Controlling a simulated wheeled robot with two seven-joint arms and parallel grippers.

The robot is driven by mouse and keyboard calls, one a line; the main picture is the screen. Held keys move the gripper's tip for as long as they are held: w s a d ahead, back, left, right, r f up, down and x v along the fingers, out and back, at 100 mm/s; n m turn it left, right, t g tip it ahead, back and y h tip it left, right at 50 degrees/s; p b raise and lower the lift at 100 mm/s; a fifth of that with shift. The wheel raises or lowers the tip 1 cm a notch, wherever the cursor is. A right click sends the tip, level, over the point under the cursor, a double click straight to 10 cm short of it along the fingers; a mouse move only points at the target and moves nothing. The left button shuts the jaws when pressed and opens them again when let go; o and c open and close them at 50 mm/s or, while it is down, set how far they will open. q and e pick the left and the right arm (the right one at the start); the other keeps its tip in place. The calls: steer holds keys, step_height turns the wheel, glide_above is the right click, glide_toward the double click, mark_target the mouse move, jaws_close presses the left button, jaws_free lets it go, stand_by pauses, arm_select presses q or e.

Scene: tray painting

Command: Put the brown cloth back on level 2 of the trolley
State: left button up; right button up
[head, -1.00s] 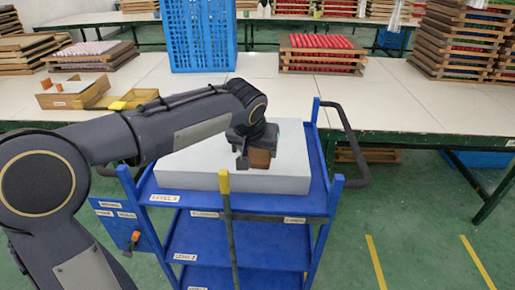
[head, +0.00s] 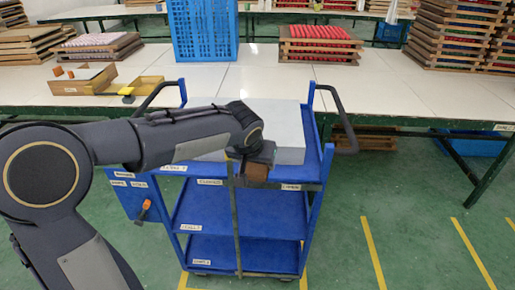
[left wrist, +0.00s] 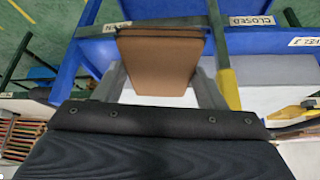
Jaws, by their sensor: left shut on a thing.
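The folded brown cloth (head: 256,171) is between the fingers of my left gripper (head: 252,166), which is shut on it. The cloth also shows in the left wrist view (left wrist: 160,62), flat and squared between both fingers. The gripper is in front of the blue trolley (head: 240,213), near its top shelf edge. Level 2 (head: 245,228) is the middle shelf, below the gripper, and its visible part is bare. A dark upright strap (head: 236,225) runs down the trolley's front, left of the cloth. My right gripper is not in view.
A large white block (head: 290,153) lies on the trolley's top shelf. A dark handle (head: 338,120) sticks out at the right. Behind is a long white table (head: 380,90) with a blue crate (head: 204,30) and stacked trays (head: 465,35). Green floor at right is open.

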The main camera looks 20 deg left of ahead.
arm_select(q)
steer(key=s+f, duration=0.3)
steer(key=f, duration=1.3)
steer(key=shift+s+a+f+m+h, duration=0.15)
steer(key=shift+a+f+m+h, duration=0.15)
steer(key=shift+a, duration=0.05)
steer(key=shift+a, duration=0.1)
